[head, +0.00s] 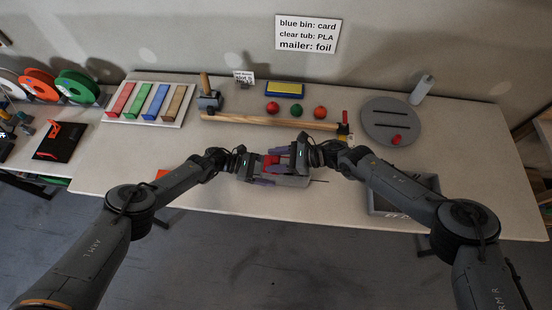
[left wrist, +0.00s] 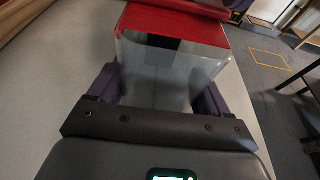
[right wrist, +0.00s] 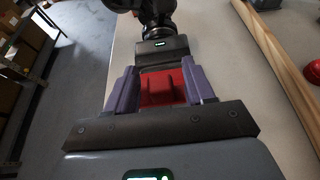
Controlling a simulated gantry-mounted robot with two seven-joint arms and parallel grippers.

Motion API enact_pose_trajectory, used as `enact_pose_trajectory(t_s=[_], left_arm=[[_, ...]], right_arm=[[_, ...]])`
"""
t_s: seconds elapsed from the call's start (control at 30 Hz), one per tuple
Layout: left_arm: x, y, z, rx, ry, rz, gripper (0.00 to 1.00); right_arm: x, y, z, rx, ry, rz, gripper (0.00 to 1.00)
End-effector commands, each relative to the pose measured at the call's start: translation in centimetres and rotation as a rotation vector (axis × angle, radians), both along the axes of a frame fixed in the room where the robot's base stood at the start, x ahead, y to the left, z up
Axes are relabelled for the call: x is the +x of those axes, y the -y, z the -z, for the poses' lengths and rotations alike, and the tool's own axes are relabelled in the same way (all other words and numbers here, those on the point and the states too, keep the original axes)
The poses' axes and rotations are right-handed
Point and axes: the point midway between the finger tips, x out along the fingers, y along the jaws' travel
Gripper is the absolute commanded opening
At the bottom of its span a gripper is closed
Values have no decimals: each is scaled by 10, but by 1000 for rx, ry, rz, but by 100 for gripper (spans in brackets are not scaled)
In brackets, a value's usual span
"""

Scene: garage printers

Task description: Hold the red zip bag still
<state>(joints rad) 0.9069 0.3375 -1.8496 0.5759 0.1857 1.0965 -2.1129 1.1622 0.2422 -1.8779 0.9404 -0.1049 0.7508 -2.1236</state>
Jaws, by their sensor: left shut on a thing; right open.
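The red zip bag (head: 271,160) is at the table's front middle, mostly hidden by my grippers in the head view. In the left wrist view the bag (left wrist: 168,72) has a clear body and a red top band. My left gripper (left wrist: 158,85) is shut on the bag's clear body, with a purple finger on each side. My right gripper (right wrist: 160,85) is open, its purple fingers on either side of the red part of the bag (right wrist: 162,92). In the head view my right gripper (head: 284,155) is close beside the left one; contact with the bag is unclear.
A wooden rail (head: 275,121) lies behind the grippers, with red, green and orange balls beyond it. A grey tray (head: 410,184) sits right, partly behind my right arm. A grey slotted disc (head: 392,115) and a board of coloured bars (head: 150,100) stand farther back.

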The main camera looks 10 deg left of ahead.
Motion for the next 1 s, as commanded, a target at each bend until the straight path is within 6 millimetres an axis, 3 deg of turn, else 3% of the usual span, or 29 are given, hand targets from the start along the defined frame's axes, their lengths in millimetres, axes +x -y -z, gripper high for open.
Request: enact_pose_trajectory(t_s=[0.07, 0.4, 0.67, 0.9, 1.0], left_arm=[[0, -1, 1, 2, -2, -1, 17], [0, -1, 1, 2, -2, -2, 17], [0, -1, 1, 2, -2, -2, 17], [-1, 0, 1, 2, -1, 0, 17], [-1, 0, 1, 2, -1, 0, 17]], right_arm=[[0, 0, 0, 0, 0, 0, 53], [0, 0, 0, 0, 0, 0, 1], [0, -2, 0, 0, 0, -1, 0], [-2, -34, 0, 0, 0, -3, 0], [-2, -37, 1, -2, 0, 0, 0]])
